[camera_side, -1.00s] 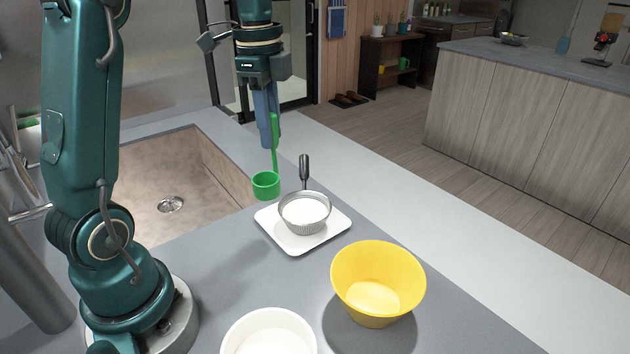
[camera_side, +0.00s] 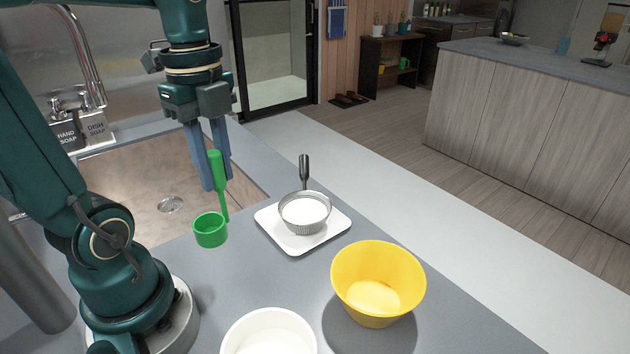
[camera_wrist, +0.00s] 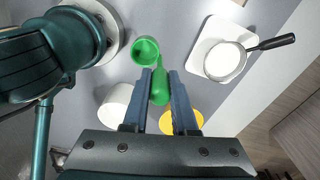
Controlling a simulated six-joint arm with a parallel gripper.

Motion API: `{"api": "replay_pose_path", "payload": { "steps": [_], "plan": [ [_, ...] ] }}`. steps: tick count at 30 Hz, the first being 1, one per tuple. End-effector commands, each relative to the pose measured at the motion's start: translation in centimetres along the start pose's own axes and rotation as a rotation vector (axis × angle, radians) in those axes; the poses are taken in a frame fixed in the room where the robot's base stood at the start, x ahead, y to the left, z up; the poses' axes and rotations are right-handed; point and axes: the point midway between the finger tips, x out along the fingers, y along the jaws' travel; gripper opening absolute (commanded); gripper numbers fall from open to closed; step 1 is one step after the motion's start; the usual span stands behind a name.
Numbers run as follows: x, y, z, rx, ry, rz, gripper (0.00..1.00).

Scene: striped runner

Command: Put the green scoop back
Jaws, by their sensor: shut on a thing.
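The green scoop (camera_side: 211,229) hangs upright from my gripper (camera_side: 219,170), its cup lowest. The gripper is shut on the scoop's handle. The scoop is above the grey counter near the sink's edge, left of the white tray. In the wrist view the scoop (camera_wrist: 146,50) shows beyond the fingertips of my gripper (camera_wrist: 160,72), and its cup looks empty.
A white square tray (camera_side: 283,242) holds a metal cup with a dark handle (camera_side: 305,213) and white contents. A yellow bowl (camera_side: 378,280) and a white bowl (camera_side: 268,330) stand in front. The sink (camera_side: 150,190) lies behind left. Counter between scoop and white bowl is clear.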

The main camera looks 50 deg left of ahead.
Motion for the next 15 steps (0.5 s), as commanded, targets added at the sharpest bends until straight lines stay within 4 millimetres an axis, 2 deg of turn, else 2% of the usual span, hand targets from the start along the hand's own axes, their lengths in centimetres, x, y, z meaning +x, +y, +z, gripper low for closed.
{"api": "replay_pose_path", "payload": {
  "steps": [15],
  "plan": [
    [4.5, -0.2, -6.9, 0.005, -0.001, 0.005, 0.0]
  ]
}}
